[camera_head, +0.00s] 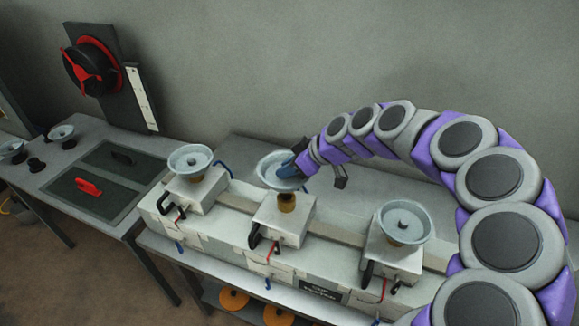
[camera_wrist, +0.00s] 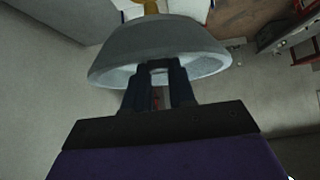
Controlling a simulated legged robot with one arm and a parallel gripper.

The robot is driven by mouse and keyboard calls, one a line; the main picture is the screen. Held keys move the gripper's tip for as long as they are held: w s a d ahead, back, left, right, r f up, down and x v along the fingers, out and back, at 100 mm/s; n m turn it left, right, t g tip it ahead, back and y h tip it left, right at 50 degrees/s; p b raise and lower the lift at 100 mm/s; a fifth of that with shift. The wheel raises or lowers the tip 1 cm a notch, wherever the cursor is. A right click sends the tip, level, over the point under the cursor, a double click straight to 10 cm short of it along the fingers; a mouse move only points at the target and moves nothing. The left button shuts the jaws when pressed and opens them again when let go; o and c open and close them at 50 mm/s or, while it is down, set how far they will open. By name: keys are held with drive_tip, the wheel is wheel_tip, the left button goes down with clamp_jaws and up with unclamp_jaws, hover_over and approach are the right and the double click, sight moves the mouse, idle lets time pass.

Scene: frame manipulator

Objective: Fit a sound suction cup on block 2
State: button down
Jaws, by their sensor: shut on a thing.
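My gripper (camera_head: 295,167) is shut on a pale grey-blue suction cup (camera_head: 272,163) at the middle block. In the wrist view the two dark fingers (camera_wrist: 160,72) pinch the cup (camera_wrist: 155,40) from its hollow side. The middle block (camera_head: 280,222), likely block 2, is white with a black handle and has a brass-coloured fitting (camera_head: 287,202) on top. The held cup is just above this fitting; I cannot tell whether they touch. The left block (camera_head: 195,197) and the right block (camera_head: 395,255) each carry a cup, (camera_head: 190,160) and (camera_head: 404,222).
A side table at left bears two dark green panels, one with a red handle (camera_head: 88,187), and more cups (camera_head: 61,133). A red and black wheel (camera_head: 90,67) is on the back wall. Orange discs (camera_head: 234,299) lie on the lower shelf.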

sight(289, 182)
drive_tip(key=shift+w, duration=0.25)
drive_tip(key=shift+d+f, duration=0.2)
drive_tip(key=shift+f, duration=0.65)
drive_tip(key=shift+a+f+b, duration=0.1)
drive_tip(key=shift+f+b, duration=0.45)
drive_tip(key=shift+f, duration=1.45)
drive_tip(key=shift+s+b, duration=0.1)
drive_tip(key=shift+b, duration=0.75)
drive_tip(key=shift+f+b, duration=0.45)
drive_tip(key=shift+f, duration=0.1)
drive_tip(key=c, duration=1.2)
unclamp_jaws()
drive_tip(key=shift+b+v, duration=0.75)
drive_tip(key=shift+v, duration=4.8)
drive_tip(key=shift+f, duration=0.1)
